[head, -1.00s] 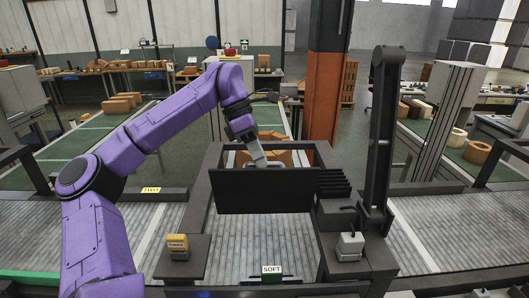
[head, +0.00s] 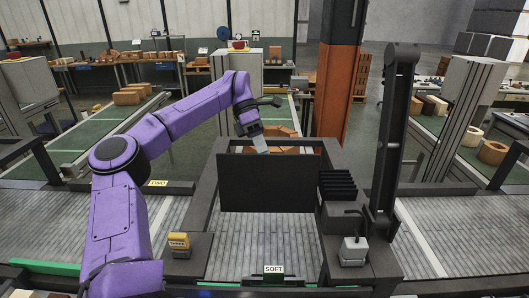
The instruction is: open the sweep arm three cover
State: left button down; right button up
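A dark flat panel (head: 265,183), which looks like the cover, stands raised across the frame in the middle of the head view. A yellow block (head: 178,240) with a label that seems to read THREE sits on the dark frame left of the panel. My purple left arm reaches over from the left. Its gripper (head: 261,146) is at the panel's top edge, on the far side. The fingertips are partly hidden behind the panel, so I cannot tell whether they touch or grip it. My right gripper is not in view.
A tall black arm (head: 390,140) stands upright at the right of the frame. A grey block (head: 353,250) sits at its foot, and black ribbed pieces (head: 338,185) are beside the panel. A SOFT label (head: 274,269) is at the front. Brown blocks lie behind the panel.

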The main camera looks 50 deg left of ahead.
pick_arm(q)
jog(key=shift+f, duration=0.4)
jog(key=c, duration=1.1)
grip_release()
jog(key=shift+r, duration=0.1)
jog(key=shift+a+r, duration=0.1)
jog(key=shift+r, duration=0.1)
jog(key=v, duration=0.7)
jog(key=shift+a+r, duration=0.1)
jog(key=shift+a, duration=0.05)
